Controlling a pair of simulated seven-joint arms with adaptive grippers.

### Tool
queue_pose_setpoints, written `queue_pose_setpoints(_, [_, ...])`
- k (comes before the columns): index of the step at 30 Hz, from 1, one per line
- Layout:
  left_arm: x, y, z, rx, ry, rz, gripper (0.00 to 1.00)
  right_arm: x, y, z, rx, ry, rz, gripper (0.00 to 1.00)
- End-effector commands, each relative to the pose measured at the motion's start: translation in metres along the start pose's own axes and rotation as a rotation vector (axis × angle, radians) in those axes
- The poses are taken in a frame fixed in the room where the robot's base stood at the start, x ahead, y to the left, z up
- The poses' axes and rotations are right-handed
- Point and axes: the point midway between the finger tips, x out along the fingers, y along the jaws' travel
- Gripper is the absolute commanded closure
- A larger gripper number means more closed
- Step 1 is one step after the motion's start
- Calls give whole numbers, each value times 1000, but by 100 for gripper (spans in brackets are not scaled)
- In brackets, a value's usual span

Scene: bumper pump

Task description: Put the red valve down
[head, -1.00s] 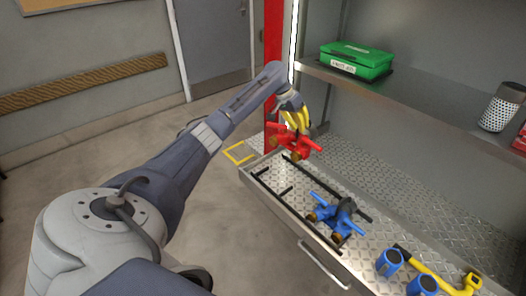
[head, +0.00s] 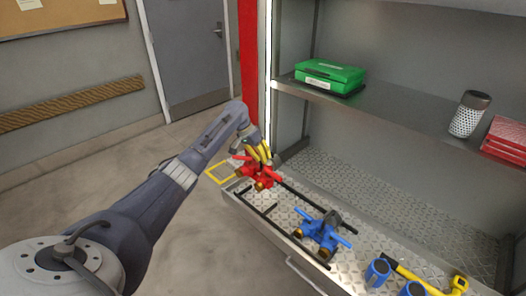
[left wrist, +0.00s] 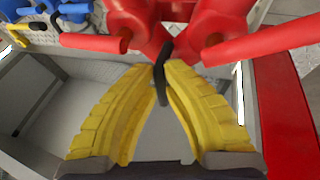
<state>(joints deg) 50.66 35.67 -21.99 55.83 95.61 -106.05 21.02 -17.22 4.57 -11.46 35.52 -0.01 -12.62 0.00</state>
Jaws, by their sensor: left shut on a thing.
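The red valve (head: 259,174) is in my left gripper (head: 262,152), over the left end of the metal drawer tray (head: 283,217). In the left wrist view, the yellow fingers of my left gripper (left wrist: 163,72) close at their tips on a dark part of the red valve (left wrist: 170,25). The valve's red handles spread to both sides. I cannot tell whether the valve touches the tray. A blue valve (head: 323,232) sits further right on the tray, between dark rails. My right gripper does not show.
Blue cylindrical parts (head: 377,272) and a yellow pipe piece (head: 425,284) lie at the lower right. A shelf above holds a green box (head: 330,76), a patterned cylinder (head: 469,114) and red boxes (head: 505,140). A red post (head: 248,85) stands behind my left gripper.

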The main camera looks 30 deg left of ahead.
Motion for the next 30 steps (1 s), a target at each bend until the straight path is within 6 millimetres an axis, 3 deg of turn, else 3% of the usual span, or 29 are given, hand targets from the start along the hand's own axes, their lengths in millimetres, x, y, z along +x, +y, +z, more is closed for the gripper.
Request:
queue_pose_setpoints(12, [54,-18,16,0,8,2,100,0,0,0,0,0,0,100])
queue_pose_setpoints(30, [86,-29,26,-1,8,3,100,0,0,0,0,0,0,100])
